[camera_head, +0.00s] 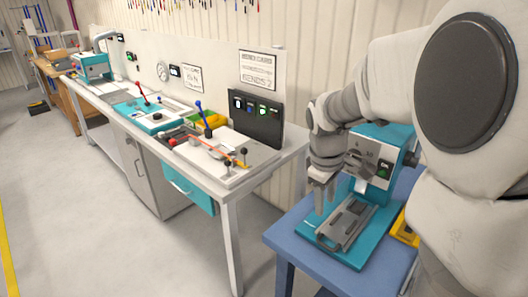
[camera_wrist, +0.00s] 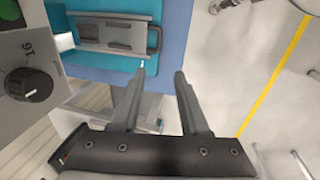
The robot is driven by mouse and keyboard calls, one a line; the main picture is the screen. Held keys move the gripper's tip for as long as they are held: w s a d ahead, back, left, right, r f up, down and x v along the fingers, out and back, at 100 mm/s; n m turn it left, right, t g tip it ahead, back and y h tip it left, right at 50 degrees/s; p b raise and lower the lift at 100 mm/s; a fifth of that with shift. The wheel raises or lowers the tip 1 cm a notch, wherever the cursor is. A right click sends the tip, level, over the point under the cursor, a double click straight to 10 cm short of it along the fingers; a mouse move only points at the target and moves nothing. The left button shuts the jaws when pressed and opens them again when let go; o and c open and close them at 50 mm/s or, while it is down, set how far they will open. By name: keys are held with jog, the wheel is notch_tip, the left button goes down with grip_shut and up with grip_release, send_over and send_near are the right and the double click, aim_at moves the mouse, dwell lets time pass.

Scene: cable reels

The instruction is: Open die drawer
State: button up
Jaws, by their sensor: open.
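A teal press (camera_head: 385,150) stands on a blue table at the right. On its teal base lies a grey sliding tray (camera_head: 345,226) with a dark bar handle at one end; it also shows in the wrist view (camera_wrist: 105,33), with its handle (camera_wrist: 157,40) at the right end. My gripper (camera_head: 321,198) is open and empty, above the tray's left side with its fingers pointing down. In the wrist view my gripper (camera_wrist: 163,74) has its left fingertip close to the handle; I cannot tell whether they touch. Another teal drawer (camera_head: 188,192) with a bar handle is under the white bench.
The blue table (camera_head: 284,240) has an edge close around the press. A yellow tray (camera_head: 405,230) is partly hidden by my arm. The white bench (camera_head: 215,178) at the left carries tools, levers and a dark panel. The grey floor (camera_head: 80,220) in front is clear.

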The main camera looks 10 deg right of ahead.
aim_at(323, 244)
jog(key=d+f, duration=0.1)
jog(key=f, duration=0.4)
jog(key=w+d+f+b, duration=0.1)
jog(key=f, duration=0.5)
jog(key=w+d+f, duration=0.1)
jog(key=f, duration=0.5)
jog(key=shift+w+f, duration=0.15)
jog(key=shift+f, duration=0.1)
grip_shut()
dwell(0.7)
